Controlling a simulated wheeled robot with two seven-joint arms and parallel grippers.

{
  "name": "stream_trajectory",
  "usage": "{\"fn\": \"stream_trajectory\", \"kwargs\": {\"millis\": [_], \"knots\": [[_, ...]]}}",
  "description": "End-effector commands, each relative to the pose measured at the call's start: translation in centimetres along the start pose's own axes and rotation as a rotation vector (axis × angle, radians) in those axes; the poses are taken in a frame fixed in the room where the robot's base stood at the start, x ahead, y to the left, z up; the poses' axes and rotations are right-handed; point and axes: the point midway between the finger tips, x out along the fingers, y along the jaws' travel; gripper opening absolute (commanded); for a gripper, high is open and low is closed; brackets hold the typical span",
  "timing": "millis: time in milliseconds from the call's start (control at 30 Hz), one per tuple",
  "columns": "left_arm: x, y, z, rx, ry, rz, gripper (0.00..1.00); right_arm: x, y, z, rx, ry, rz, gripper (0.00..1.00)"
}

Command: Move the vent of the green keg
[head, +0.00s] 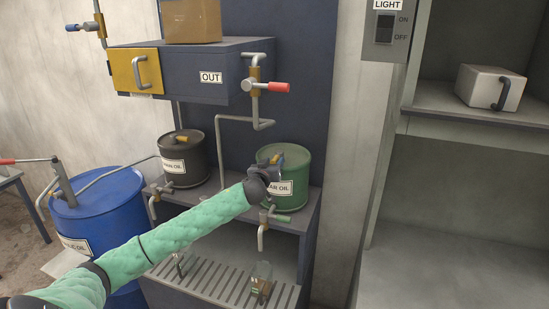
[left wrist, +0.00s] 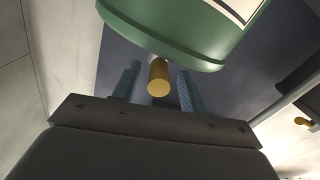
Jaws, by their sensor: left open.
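The green keg (head: 294,167) stands on the right part of the shelf, its label partly hidden by my gripper. Its brass-coloured vent (left wrist: 158,78) shows in the left wrist view as a short round peg beside the keg's rim. My right gripper is in neither view.
A black keg (head: 186,158) stands left of the green one. A blue drum (head: 98,213) stands at left. A box with an OUT label (head: 211,77) and a red-handled valve (head: 268,87) hang above.

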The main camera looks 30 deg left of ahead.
Motion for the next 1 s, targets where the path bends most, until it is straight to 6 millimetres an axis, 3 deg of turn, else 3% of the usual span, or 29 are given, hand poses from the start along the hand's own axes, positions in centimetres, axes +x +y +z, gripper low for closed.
{"fn": "stream_trajectory", "kwargs": {"millis": [200, 500, 733, 1000], "knots": [[1.31, 0.04, -0.09, -0.001, 0.000, 0.001, 0.43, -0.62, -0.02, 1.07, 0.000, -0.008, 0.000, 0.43], [1.44, 0.04, 0.02, 0.000, 0.000, 0.001, 0.43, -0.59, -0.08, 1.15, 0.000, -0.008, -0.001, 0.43], [1.43, 0.04, 0.01, 0.000, 0.000, 0.001, 0.00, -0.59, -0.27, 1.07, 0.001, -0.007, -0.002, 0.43], [1.43, 0.06, 0.09, -0.001, 0.001, -0.003, 0.00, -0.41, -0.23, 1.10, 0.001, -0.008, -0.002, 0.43]]}}
